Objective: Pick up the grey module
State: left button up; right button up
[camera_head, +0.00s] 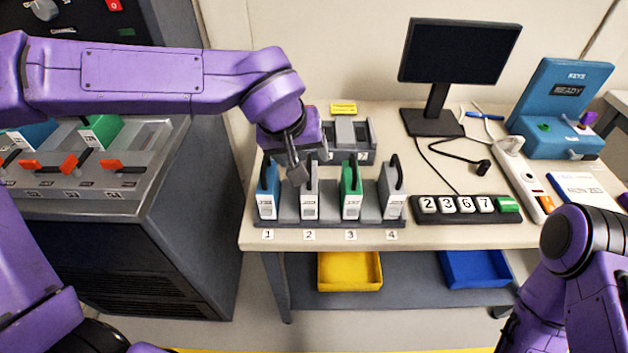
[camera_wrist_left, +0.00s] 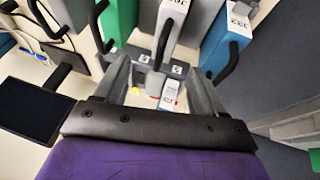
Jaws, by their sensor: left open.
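A grey module (camera_head: 392,192) with a black handle stands upright at label 4 in the rack (camera_head: 330,220) on the bench. A paler, whitish module (camera_head: 309,201) stands at label 2, between a blue module (camera_head: 267,193) and a green module (camera_head: 351,192). My left gripper (camera_head: 298,178) is open, pointing down over the pale module's upper part, partly hiding it. In the left wrist view, my open fingers (camera_wrist_left: 157,70) have the pale module (camera_wrist_left: 174,20) and its black handle ahead of them. The green module (camera_wrist_left: 121,20) is left and the blue one (camera_wrist_left: 223,55) right.
Behind the rack is a grey holder (camera_head: 347,135). To the right are a number strip (camera_head: 465,208), a monitor (camera_head: 458,52), loose cables and a teal case (camera_head: 562,110). Yellow (camera_head: 349,272) and blue (camera_head: 474,268) trays sit on the lower shelf.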

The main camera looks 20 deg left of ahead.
aim_at(308, 160)
pick_arm(q)
jog(key=x, duration=0.2)
jog(key=shift+s+f, duration=0.1)
jog(key=shift+f, duration=0.25)
jog(key=x, duration=0.3)
jog(key=b+x, duration=0.1)
jog(key=x, duration=0.1)
jog(key=shift+a+f, duration=0.3)
jog(key=shift+r, duration=0.1)
jog(key=c, duration=1.3)
jog(key=shift+o, duration=0.2)
jog(key=shift+r, duration=0.1)
jog(key=shift+r, duration=0.3)
notch_tip(308, 160, up, 3)
jog(key=shift+f+p, duration=0.1)
jog(key=shift+p, duration=0.35)
grip_shut()
jog(key=s+r, duration=0.9)
jog(key=s, duration=0.5)
jog(key=shift+d+r+p, duration=0.15)
jog(key=shift+d+p, duration=0.1)
jog(key=shift+p, duration=0.1)
